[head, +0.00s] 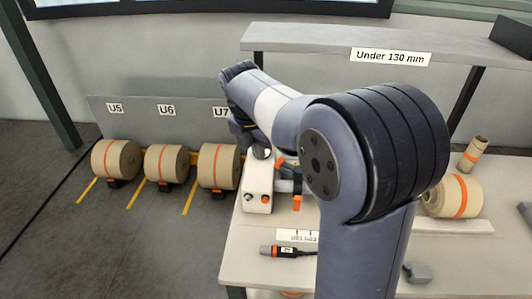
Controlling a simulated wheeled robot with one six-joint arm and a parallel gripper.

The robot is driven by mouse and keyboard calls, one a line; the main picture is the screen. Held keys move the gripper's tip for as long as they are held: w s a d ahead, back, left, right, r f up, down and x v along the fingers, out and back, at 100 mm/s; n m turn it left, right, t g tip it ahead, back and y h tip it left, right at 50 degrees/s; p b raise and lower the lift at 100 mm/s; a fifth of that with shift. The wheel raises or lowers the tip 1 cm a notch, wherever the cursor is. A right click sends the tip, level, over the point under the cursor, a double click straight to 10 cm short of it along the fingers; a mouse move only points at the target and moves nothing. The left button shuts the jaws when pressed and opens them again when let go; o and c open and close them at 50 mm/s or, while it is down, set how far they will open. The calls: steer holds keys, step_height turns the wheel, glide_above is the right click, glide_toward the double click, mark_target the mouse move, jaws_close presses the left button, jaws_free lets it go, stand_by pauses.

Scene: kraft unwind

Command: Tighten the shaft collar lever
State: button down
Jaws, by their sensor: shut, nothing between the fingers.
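A dark shaft (285,186) stands out to the right of a pale machine housing (257,183) at the left end of the bench. An orange lever-like part (297,201) hangs at the shaft's right end, and a smaller orange piece (280,161) shows above it. I cannot tell for sure which is the collar lever. My arm reaches over from the right, and my gripper (259,152) points down by the top of the housing. It is shut and empty. Its fingertips are small and partly hidden, and I cannot tell whether they touch anything.
Kraft rolls (115,160) stand on the floor at left by signs U5, U6 and U7. On the bench (253,245) lie an orange-tipped cabled tool (285,250) and a label. A banded roll (453,196) and core (473,154) are at right, below a shelf (300,37).

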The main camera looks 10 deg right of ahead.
steer(key=x, duration=0.9)
steer(key=shift+s+f, duration=0.1)
steer(key=shift+f, duration=0.2)
steer(key=shift+w+d+p, duration=0.85)
steer(key=shift+w+d, duration=0.55)
steer(key=shift+d, duration=0.15)
